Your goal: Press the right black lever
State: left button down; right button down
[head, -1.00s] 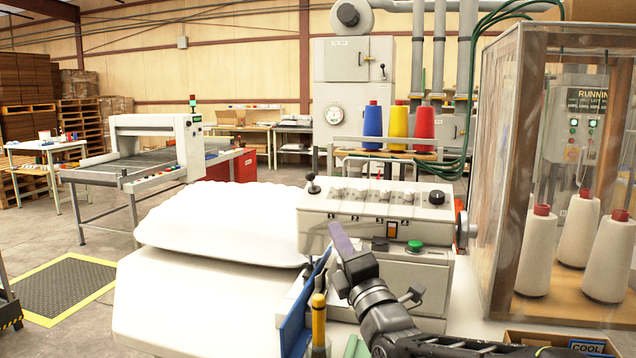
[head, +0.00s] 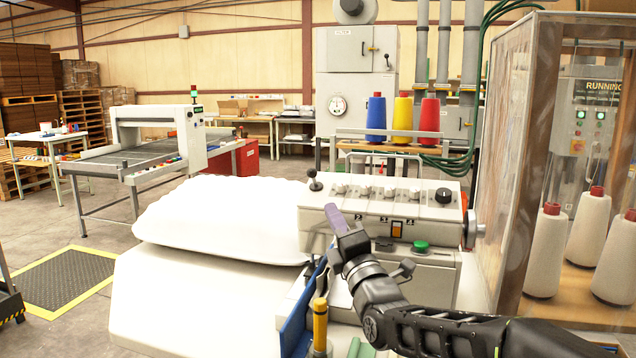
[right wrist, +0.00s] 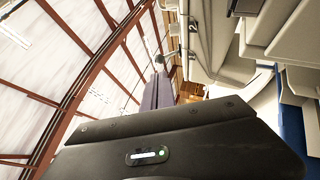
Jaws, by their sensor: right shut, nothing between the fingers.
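A black ball-topped lever (head: 315,182) stands at the left end of the white control panel (head: 370,212). A black round knob (head: 443,195) sits at the panel's right end. My right gripper (head: 334,214), with purple fingers, is shut and empty in front of the panel's left part. It appears below and slightly right of the lever, apart from it in the picture. In the right wrist view the shut fingers (right wrist: 157,92) point towards a thin ball-topped stick (right wrist: 159,59), which looks like the lever. My left gripper is out of view.
A white pillow (head: 222,218) lies left of the panel. A green button (head: 420,246) and an orange switch (head: 397,229) are on the machine front. A blue panel (head: 297,328) and yellow-topped tool (head: 320,318) stand below. A clear-walled cabinet (head: 515,150) blocks the right side.

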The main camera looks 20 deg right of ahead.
aim_at(313, 176)
jog(key=p+x, duration=0.3)
jog(key=x, duration=0.7)
jog(key=shift+w+d, duration=0.1)
jog(key=shift+r, duration=0.1)
